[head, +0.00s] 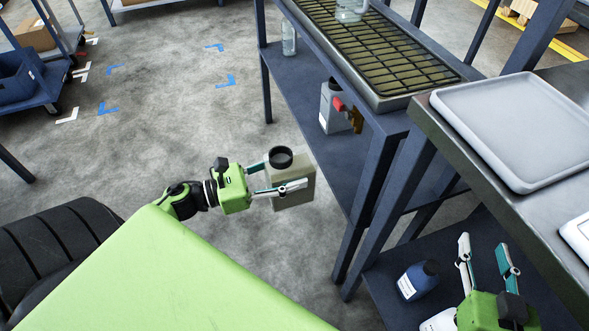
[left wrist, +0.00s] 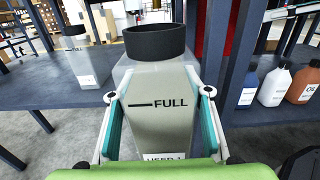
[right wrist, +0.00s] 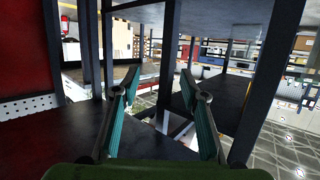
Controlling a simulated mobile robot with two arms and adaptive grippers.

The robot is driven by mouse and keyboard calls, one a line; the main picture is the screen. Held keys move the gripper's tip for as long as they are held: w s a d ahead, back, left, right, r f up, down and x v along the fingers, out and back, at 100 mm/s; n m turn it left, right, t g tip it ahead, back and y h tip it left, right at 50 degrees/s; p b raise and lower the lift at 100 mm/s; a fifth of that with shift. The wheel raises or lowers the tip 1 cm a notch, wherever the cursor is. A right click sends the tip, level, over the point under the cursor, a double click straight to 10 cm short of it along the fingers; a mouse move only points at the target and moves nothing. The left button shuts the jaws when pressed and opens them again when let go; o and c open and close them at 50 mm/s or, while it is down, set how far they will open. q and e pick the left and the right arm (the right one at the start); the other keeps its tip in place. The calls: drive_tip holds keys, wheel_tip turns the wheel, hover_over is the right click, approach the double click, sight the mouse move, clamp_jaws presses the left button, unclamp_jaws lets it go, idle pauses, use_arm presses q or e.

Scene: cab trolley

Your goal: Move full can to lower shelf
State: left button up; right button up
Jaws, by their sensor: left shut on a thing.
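My left gripper (head: 285,177) is shut on the full can (head: 300,192), a beige-grey container with a black cap. In the left wrist view the can (left wrist: 155,85) stands roughly upright between the fingers, with a level line marked "FULL"; a lower label is partly hidden. The can is in the air over the floor, left of the grille-topped trolley and apart from its lower shelf (head: 300,75). My right gripper (head: 484,255) is open and empty beside the right-hand table. In the right wrist view its fingers (right wrist: 163,85) are apart with nothing between them.
A grey container (head: 332,108) and a clear bottle (head: 289,38) stand on the lower shelf. Trolley posts (head: 368,195) rise between the can and the right-hand table. A blue bottle (head: 418,279) stands on that table's lower shelf. A grey tray (head: 520,125) lies on top.

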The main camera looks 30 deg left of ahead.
sight(267, 177)
use_arm(q)
drive_tip(key=shift+r, duration=0.35)
use_arm(e)
drive_tip(key=shift+s+d+f+g, duration=0.15)
drive_tip(key=shift+s+f+g, duration=0.2)
drive_tip(key=shift+f, duration=0.3)
use_arm(q)
drive_tip(key=shift+v, duration=5.45)
drive_tip(key=shift+b+v, duration=0.4)
drive_tip(key=shift+v, duration=1.6)
use_arm(e)
drive_tip(key=shift+w+a+r+t+y, duration=0.1)
drive_tip(key=shift+w+a+r+t, duration=0.25)
drive_tip(key=shift+r, duration=0.55)
drive_tip(key=shift+w+r+t+y, duration=0.1)
drive_tip(key=shift+w+r+t, duration=0.1)
drive_tip(key=shift+r+t, duration=0.55)
drive_tip(key=shift+w+a+r+t+y, duration=0.1)
drive_tip(key=shift+w+a+r+t, duration=0.15)
drive_tip(key=shift+r, duration=0.8)
